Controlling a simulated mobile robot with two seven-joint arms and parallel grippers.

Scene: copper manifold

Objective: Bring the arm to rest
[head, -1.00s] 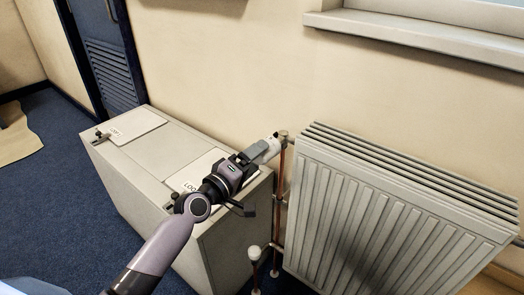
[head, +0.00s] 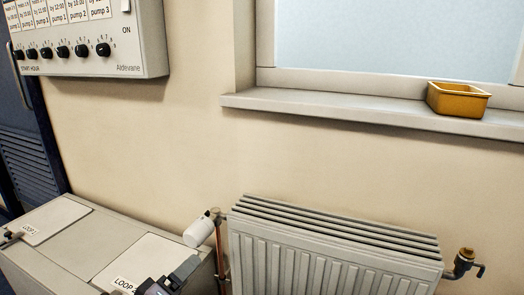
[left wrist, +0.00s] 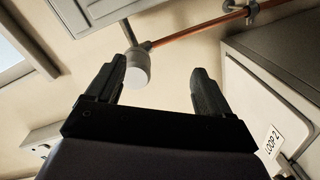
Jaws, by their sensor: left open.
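My left gripper (head: 178,272) shows at the bottom edge of the head view, partly cut off, over the box lid marked LOOP 2. In the left wrist view its jaws (left wrist: 158,68) are open and empty. The white radiator valve head (head: 200,230) is just beyond the gripper, with a gap between them in the head view. It also shows in the left wrist view, a grey-white cap (left wrist: 138,70) on a copper pipe, close to the left finger's tip. My right gripper is not in view.
The radiator (head: 325,250) stands right of the valve, with a brass valve (head: 465,262) at its far end. The pale box with LOOP 1 and LOOP 2 lids (head: 60,222) is at lower left. A control panel (head: 110,45) hangs above. A yellow tray (head: 458,100) sits on the windowsill (head: 350,110).

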